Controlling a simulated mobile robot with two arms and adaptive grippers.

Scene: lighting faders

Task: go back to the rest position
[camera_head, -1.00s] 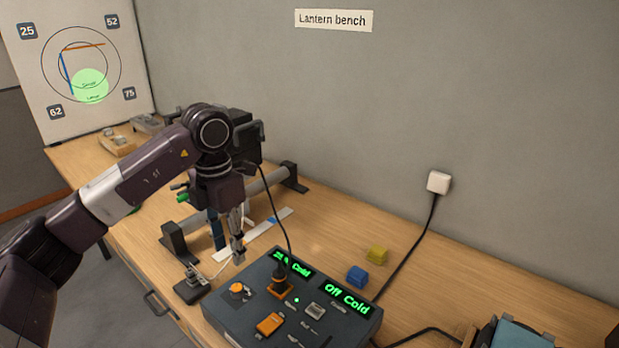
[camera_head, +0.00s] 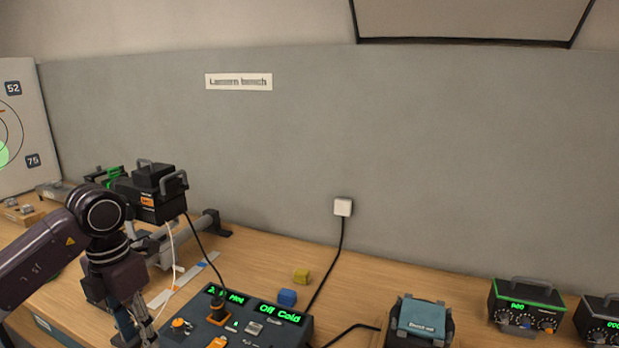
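My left arm comes in from the left, in front of the bench. Its gripper (camera_head: 146,330) points down at the bottom edge, left of the dark control box (camera_head: 297,336). The gripper's fingers are partly cut off and seen edge-on, so their opening is unclear; nothing is visibly held. My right gripper is out of view.
A black lantern (camera_head: 155,205) sits by a grey rail (camera_head: 205,225) behind my arm. Blue (camera_head: 287,297) and yellow (camera_head: 301,276) blocks lie behind the box. A teal-topped device (camera_head: 420,318) and a green-trimmed unit (camera_head: 525,305) stand right. Cables cross the wooden bench (camera_head: 390,282).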

